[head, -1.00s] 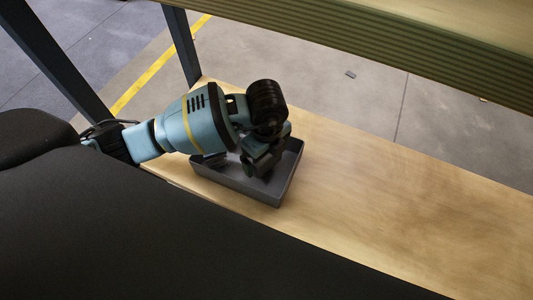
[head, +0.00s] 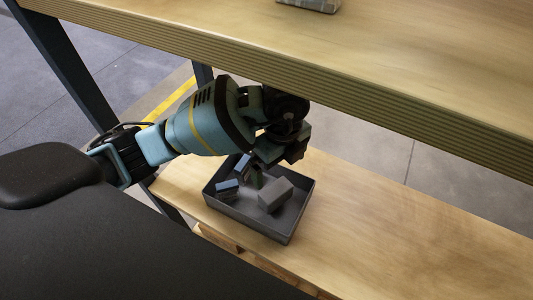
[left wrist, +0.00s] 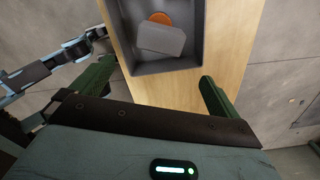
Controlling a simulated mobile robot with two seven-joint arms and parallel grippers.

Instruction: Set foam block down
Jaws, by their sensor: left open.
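The grey foam block (head: 275,197) lies in a dark grey tray (head: 293,219) on the lower wooden shelf. In the left wrist view the grey block (left wrist: 160,39) rests in the tray beside an orange round thing, which it partly covers. My left gripper (head: 266,165) hangs over the tray's far side. In the left wrist view its green fingers (left wrist: 157,86) are wide apart with nothing between them. The block is clear of the fingers. My right gripper is not in view.
Small blue-and-dark shapes (head: 227,187) show at the tray's left; I cannot tell what they are. The upper shelf (head: 400,60) has its edge close above my left gripper. A grey object (head: 312,4) sits on it. The lower shelf (head: 400,235) is bare right of the tray.

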